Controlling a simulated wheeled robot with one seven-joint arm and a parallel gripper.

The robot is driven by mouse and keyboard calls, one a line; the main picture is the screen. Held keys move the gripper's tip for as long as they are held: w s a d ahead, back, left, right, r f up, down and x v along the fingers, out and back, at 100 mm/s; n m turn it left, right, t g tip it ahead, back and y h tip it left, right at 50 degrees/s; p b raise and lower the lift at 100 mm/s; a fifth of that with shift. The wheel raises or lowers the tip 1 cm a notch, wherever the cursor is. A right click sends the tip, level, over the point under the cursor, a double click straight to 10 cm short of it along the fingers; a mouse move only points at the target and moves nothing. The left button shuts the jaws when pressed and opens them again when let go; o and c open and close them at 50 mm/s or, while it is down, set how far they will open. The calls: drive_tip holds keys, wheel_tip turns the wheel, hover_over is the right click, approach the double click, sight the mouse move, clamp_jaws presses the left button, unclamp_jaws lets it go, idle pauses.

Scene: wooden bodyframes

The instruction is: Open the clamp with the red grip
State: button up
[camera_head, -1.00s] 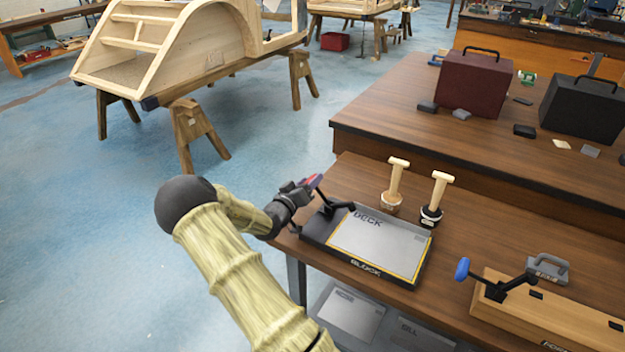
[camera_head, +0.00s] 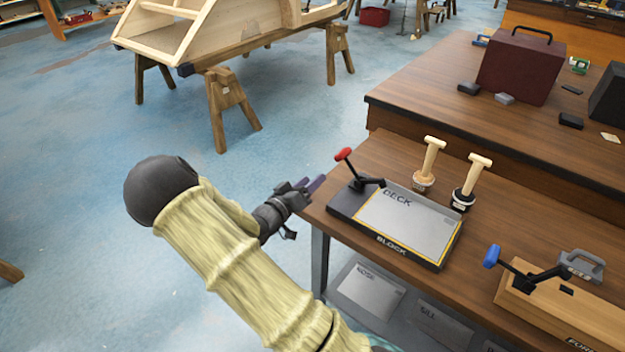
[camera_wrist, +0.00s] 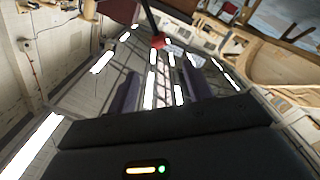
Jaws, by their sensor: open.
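The clamp's red grip (camera_head: 343,154) tops a dark lever that tilts up and to the left. The clamp (camera_head: 366,183) stands on the back left corner of the block board (camera_head: 340,208), its short dark arm reaching to the DECK plate (camera_head: 405,220). My gripper (camera_head: 312,184) is open and empty, just off the table's left edge, below and left of the red grip and apart from it. In the wrist view the red grip (camera_wrist: 158,41) shows beyond and between my two purple fingers, with the dark lever running up from it. The clamp's base is out of the wrist view.
Two wooden-handled stamps (camera_head: 428,165) (camera_head: 470,182) stand behind the plate. A second clamp with a blue grip (camera_head: 491,256) sits on a wooden form at the right. A raised bench (camera_head: 420,105) lies behind. Open floor (camera_head: 90,240) is to the left.

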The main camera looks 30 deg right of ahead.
drive_tip(key=shift+f, duration=0.1)
drive_tip(key=c, duration=0.7)
drive_tip(key=shift+w+f+y, duration=0.15)
drive_tip(key=shift+f+y, duration=0.1)
drive_tip(key=shift+y, duration=0.35)
drive_tip(key=shift+c, duration=1.4)
drive_tip(key=a+y, duration=0.1)
drive_tip(key=y, duration=0.1)
drive_tip(key=a+f+y, duration=0.1)
drive_tip(key=y, duration=0.1)
drive_tip(key=a+f+y, duration=0.1)
drive_tip(key=shift+w+a+f+n+y, duration=0.2)
drive_tip(key=shift+n+y, duration=0.1)
drive_tip(key=shift+y, duration=0.1)
clamp_jaws()
drive_tip(key=s+a+n+y, duration=0.1)
drive_tip(key=s+a+y, duration=0.3)
drive_tip(key=a+y, duration=0.25)
drive_tip(key=s+a+r+n+g+y, duration=0.1)
drive_tip(key=s+a+r+n+g, duration=0.1)
drive_tip(key=s, duration=0.6)
drive_tip(key=s+a+r+n+g+y, duration=0.2)
drive_tip(key=s+a+r, duration=0.1)
drive_tip(key=s, duration=0.5)
drive_tip(key=shift+a+r+g, duration=0.15)
drive_tip(key=shift+r+g, duration=0.25)
drive_tip(key=shift+r, duration=0.2)
drive_tip(key=shift+a, duration=0.1)
